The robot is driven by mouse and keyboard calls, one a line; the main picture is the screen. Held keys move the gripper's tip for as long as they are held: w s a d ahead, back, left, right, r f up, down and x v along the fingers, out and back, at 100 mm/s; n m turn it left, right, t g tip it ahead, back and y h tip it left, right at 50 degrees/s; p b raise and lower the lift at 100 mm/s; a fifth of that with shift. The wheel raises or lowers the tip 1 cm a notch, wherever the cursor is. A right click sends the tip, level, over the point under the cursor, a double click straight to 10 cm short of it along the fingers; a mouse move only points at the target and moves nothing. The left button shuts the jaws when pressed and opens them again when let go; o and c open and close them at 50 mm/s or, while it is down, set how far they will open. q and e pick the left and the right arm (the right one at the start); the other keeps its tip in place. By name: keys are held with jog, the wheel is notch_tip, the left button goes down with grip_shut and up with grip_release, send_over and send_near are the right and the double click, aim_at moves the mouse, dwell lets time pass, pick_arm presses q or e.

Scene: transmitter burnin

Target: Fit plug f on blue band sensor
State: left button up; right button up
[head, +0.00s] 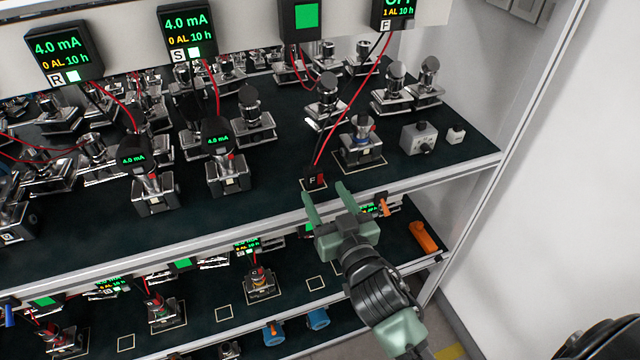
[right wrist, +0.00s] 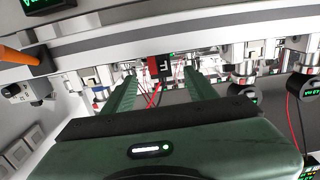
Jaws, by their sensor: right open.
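Plug f (head: 313,181) is a small black and red block marked F. It rests at the front edge of the upper shelf, with a red wire running up to the display F (head: 396,12). The blue band sensor (head: 363,129) stands on its metal base just behind and right of the plug. My right gripper (head: 324,190) is open and empty at the shelf's front edge, its green fingers pointing at the plug. In the right wrist view, plug f (right wrist: 160,68) appears between and beyond the fingers (right wrist: 160,82). My left gripper is not in view.
Several metal sensors stand left and behind on the upper shelf (head: 270,185). A grey box with a knob (head: 419,138) and a small white block (head: 456,134) sit to the right. An orange tool (head: 424,237) lies on the lower shelf. A white side panel (head: 560,130) bounds the right.

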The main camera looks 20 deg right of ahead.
aim_at(315, 174)
jog(key=shift+w+r, duration=0.2)
jog(key=shift+r, duration=0.2)
jog(key=shift+w+a, duration=0.1)
jog(key=shift+w, duration=0.2)
jog(key=w+p, duration=0.2)
jog(key=w, duration=0.4)
jog(key=shift+w+r, duration=0.15)
jog(key=shift+w+a, duration=0.1)
jog(key=shift+w, duration=0.45)
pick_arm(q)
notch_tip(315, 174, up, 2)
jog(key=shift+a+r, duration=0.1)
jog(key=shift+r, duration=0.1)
pick_arm(e)
jog(key=shift+s, duration=0.1)
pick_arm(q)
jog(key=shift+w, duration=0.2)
pick_arm(e)
grip_shut()
